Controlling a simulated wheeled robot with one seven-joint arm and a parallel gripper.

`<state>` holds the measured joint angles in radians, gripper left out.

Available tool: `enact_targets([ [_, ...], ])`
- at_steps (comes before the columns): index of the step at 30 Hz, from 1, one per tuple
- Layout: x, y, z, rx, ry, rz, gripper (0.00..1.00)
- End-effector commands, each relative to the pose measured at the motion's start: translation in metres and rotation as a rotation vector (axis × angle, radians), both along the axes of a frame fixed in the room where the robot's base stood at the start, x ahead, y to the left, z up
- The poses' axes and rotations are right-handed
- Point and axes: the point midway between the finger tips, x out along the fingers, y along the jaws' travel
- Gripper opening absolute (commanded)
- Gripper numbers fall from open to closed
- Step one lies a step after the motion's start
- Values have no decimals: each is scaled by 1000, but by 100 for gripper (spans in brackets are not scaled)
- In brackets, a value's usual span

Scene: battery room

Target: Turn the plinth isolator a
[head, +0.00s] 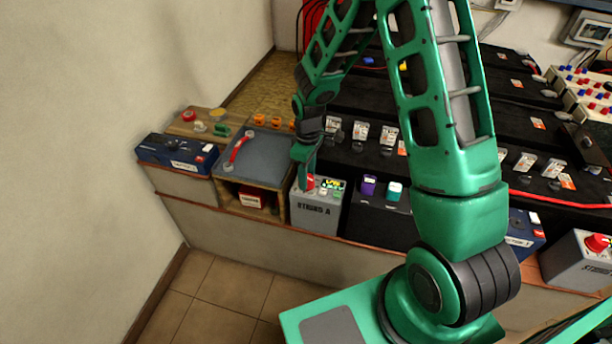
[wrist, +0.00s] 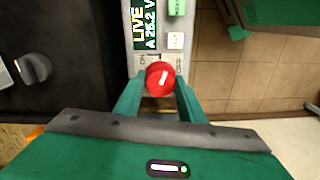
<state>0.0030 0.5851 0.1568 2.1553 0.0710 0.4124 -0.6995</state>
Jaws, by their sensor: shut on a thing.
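The plinth isolator A is a grey box marked STRING A (head: 316,211) at the plinth's front edge in the head view. Its top carries a red round knob (wrist: 160,79) with a white pointer line, tilted slightly off the box's long direction in the wrist view. A lit display (wrist: 144,27) on the box reads LIVE, A and about 26.2 V. My gripper (head: 308,184) reaches down from above; its two green fingers (wrist: 158,92) are shut on the knob, one at each side.
A grey lid with a red handle (head: 258,157) lies left of the isolator, with a blue battery (head: 176,153) beyond. A dark box with purple and teal caps (head: 376,207) stands close on the right. Another red-knobbed grey box (head: 580,262) is far right. Tiled floor (head: 225,290) lies in front.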

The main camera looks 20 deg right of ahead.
Motion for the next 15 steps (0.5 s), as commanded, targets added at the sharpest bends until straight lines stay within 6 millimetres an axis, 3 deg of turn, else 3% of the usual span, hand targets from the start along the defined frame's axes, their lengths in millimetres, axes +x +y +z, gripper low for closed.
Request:
enact_targets([
  [15,2,-3,1,-2,-6,-494,14],
])
